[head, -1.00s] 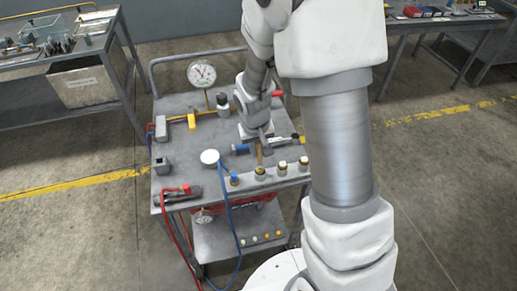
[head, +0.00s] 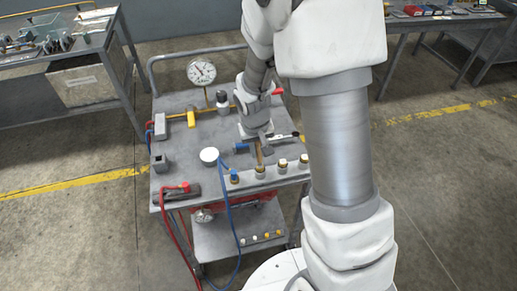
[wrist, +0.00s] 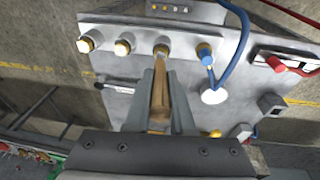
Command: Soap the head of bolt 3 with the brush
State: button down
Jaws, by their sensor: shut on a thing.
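My gripper (wrist: 165,88) is shut on a wooden-handled brush (wrist: 160,95), which points away toward the bolt row. The brush also shows in the head view (head: 259,154), below my gripper (head: 257,138). Its far end overlaps a brass-and-pale bolt head (wrist: 161,51), the one beside the blue-hosed fitting (wrist: 205,53); I cannot tell whether they touch. This bolt also shows in the head view (head: 260,171). Two more bolts (wrist: 122,47) (wrist: 86,43) stand farther along the same grey block (wrist: 140,31). No bolt numbers are readable.
A white round dish or cap (head: 209,155) stands on the grey cart top (head: 185,135). A blue hose (head: 226,210) and a red hose (head: 170,232) hang over the cart's front. A gauge (head: 201,71) and yellow-handled valve (head: 191,119) stand behind.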

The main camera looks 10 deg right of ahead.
jog(key=shift+a, duration=0.15)
jog(key=shift+a+b, duration=0.25)
jog(key=shift+b, duration=0.05)
jog(key=shift+d, duration=0.1)
dwell(0.4)
jog(key=shift+d+f, duration=0.1)
jog(key=shift+d, duration=0.25)
jog(key=shift+s+d, duration=0.1)
jog(key=shift+d, duration=0.35)
jog(key=shift+a, duration=0.15)
jog(key=shift+a+b, duration=0.3)
jog(key=shift+a, duration=0.05)
